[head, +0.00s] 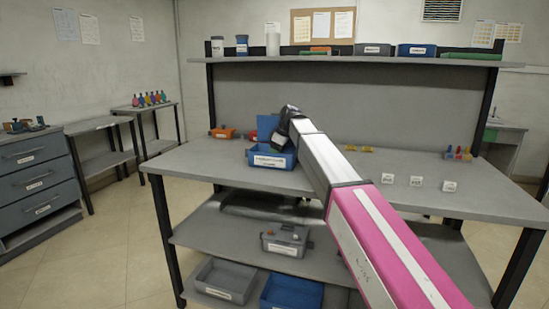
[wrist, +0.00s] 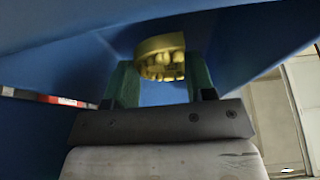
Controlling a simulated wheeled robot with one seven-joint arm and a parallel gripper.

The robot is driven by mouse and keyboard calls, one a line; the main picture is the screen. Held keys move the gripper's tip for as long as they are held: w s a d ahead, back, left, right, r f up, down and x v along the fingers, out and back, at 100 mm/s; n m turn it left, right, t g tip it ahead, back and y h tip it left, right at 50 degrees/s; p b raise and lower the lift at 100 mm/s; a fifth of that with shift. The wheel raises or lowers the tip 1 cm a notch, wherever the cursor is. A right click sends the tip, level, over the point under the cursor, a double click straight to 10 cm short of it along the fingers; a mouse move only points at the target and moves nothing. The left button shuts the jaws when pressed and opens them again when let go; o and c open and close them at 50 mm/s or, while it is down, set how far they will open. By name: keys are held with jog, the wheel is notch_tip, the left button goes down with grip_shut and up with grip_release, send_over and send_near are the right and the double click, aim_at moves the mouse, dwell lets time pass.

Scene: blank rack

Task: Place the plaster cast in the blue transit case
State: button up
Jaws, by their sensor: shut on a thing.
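The blue transit case (head: 271,161) stands on the workbench with its lid (head: 267,124) raised; a white label is on its front. My gripper (head: 281,141) is at the case opening, mostly hidden by my arm in the head view. In the wrist view my gripper (wrist: 160,82) is shut on the plaster cast (wrist: 161,56), a yellowish piece with a row of teeth. Blue case surfaces (wrist: 45,130) surround the cast and fingers there. I cannot tell whether the cast touches the case floor.
Small yellow pieces (head: 359,149) lie behind my arm on the workbench (head: 330,180). White labelled blocks (head: 416,181) stand to the right, with coloured items (head: 458,153) beyond. An orange bin (head: 223,133) sits left of the case. An upper shelf (head: 340,60) spans the back.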

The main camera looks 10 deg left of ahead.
jog(key=shift+f, duration=0.8)
jog(key=o, duration=0.9)
jog(key=shift+f, duration=0.15)
jog(key=shift+o, duration=0.2)
jog(key=v, duration=1.2)
